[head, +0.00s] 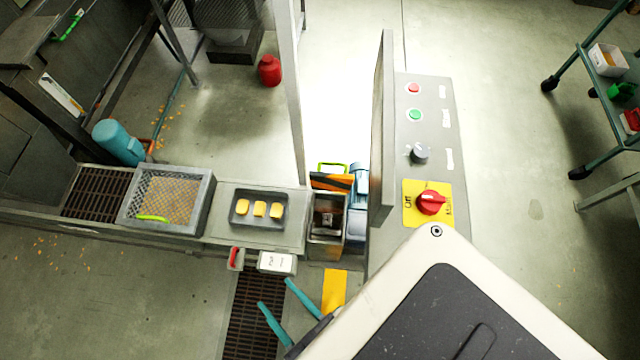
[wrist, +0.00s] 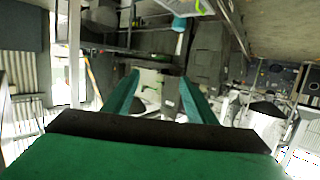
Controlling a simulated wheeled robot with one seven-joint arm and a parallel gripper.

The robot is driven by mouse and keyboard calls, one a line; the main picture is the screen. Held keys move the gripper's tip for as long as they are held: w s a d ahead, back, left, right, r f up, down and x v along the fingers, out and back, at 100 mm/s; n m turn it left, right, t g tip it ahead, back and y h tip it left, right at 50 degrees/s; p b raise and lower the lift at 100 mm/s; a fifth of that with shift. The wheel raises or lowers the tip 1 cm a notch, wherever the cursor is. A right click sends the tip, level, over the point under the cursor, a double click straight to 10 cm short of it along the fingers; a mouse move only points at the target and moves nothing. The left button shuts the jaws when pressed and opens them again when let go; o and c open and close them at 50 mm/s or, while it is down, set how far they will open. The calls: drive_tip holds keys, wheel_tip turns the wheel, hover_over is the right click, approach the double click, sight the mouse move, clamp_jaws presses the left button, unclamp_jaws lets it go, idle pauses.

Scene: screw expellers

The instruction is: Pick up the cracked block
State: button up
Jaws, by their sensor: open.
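Three small yellow blocks (head: 260,209) sit in a row in a dark shallow tray (head: 236,219) on the bench in the head view. I cannot tell at this size whether any of them is cracked. A small greyish piece (head: 328,220) shows inside a narrow open metal box to the right of the tray; its kind is unclear. My gripper (head: 275,293) has two teal fingers spread apart with nothing between them. In the head view it is below the tray and the box, apart from both. In the wrist view the open fingers (wrist: 158,76) point at distant machinery, and no block is recognisable.
A mesh-bottomed grey crate (head: 207,205) with a green-handled item stands left of the tray. A white labelled box (head: 277,263) and red handle (head: 235,258) are at the bench front. An upright control panel (head: 430,130) with a red switch stands right of the metal box.

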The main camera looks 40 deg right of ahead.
drive_tip(key=w+d+f+m+h, duration=0.1)
drive_tip(key=w+d+f, duration=0.1)
drive_tip(key=f, duration=0.5)
drive_tip(key=w+d+f+m+h, duration=0.2)
drive_tip(key=d+f, duration=0.1)
drive_tip(key=f, duration=0.3)
drive_tip(key=m+g+h, duration=0.7)
approach(328, 219)
drive_tip(key=shift+r+x, duration=0.2)
drive_tip(key=shift+x, duration=1)
drive_tip(key=shift+f+x, duration=0.1)
drive_tip(key=shift+x, duration=1.35)
drive_tip(key=shift+f+x, duration=0.15)
drive_tip(key=shift+x, duration=1.35)
drive_tip(key=shift+a, duration=0.15)
drive_tip(key=shift+r, duration=0.1)
drive_tip(key=c, duration=1.2)
